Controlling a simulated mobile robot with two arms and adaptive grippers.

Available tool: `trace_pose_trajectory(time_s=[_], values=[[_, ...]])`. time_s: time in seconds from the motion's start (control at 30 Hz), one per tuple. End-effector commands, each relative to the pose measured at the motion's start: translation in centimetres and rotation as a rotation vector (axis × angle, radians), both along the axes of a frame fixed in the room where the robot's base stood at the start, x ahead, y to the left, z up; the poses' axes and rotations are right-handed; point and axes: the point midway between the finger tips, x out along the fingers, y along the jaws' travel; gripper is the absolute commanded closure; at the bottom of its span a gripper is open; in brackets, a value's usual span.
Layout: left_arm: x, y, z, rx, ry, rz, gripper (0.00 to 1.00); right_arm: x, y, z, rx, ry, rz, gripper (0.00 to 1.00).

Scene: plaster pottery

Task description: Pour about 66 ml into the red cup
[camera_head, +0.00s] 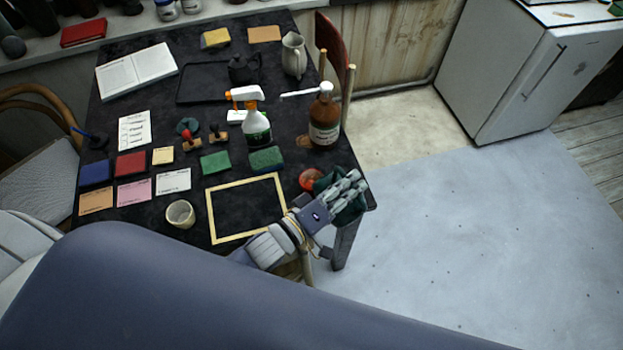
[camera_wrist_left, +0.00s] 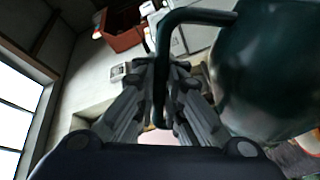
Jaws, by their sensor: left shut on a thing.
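My left gripper (camera_head: 345,190) is at the right front corner of the dark table. It is shut on the handle (camera_wrist_left: 160,75) of a dark green pitcher (camera_wrist_left: 270,70). The pitcher (camera_head: 352,212) is partly hidden behind the fingers in the head view. The red cup (camera_head: 309,180) stands just left of the pitcher and the gripper, and its right side is partly covered. I cannot tell what is inside the pitcher or the cup. My right gripper is not in view.
A yellow frame (camera_head: 212,215) lies left of the gripper, with a cream cup (camera_head: 180,213) beside it. A brown bottle (camera_head: 324,120) and a spray bottle (camera_head: 256,125) stand behind the red cup. Green sponges (camera_head: 266,159), cards and stamps cover the left and middle table.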

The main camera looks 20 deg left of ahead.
Motion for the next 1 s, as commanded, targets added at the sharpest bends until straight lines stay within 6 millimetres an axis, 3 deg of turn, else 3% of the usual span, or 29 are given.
trace_pose_trajectory(time_s=[0.23,1.0], values=[[-0.7,-1.2,-1.4,0.107,-0.076,0.001,1.0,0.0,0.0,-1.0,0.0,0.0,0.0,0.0],[-0.8,-1.4,-1.4,0.122,-0.085,0.0,1.0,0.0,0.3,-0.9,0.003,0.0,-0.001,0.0]])
